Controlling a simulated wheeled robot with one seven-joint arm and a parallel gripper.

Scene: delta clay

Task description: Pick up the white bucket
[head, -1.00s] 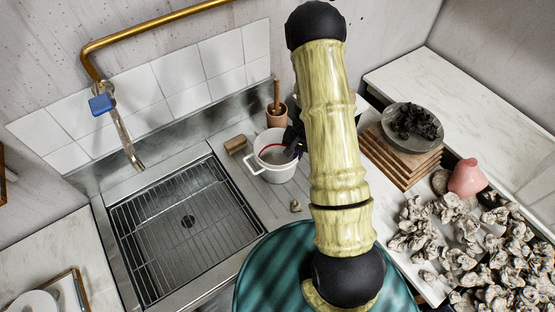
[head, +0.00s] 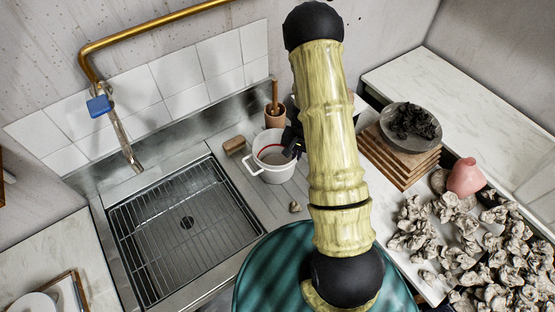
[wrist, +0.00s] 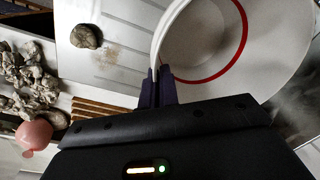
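The white bucket (head: 268,175) stands upright on the ribbed drainboard right of the sink, with a red line inside and a handle on its left. My gripper (head: 292,148) is at its right rim, partly hidden behind my arm. In the wrist view the bucket (wrist: 200,45) fills the upper right. The two dark fingers of my gripper (wrist: 157,88) are close together, with the bucket's wall pinched between them. I see no clear gap under the bucket.
A brown pot (head: 275,118) with a wooden handle stands close behind the bucket. A brown cork-like block (head: 235,145) lies left of it, and a small stone (head: 295,207) in front. The sink (head: 185,230) is left; stacked boards (head: 400,160) are right.

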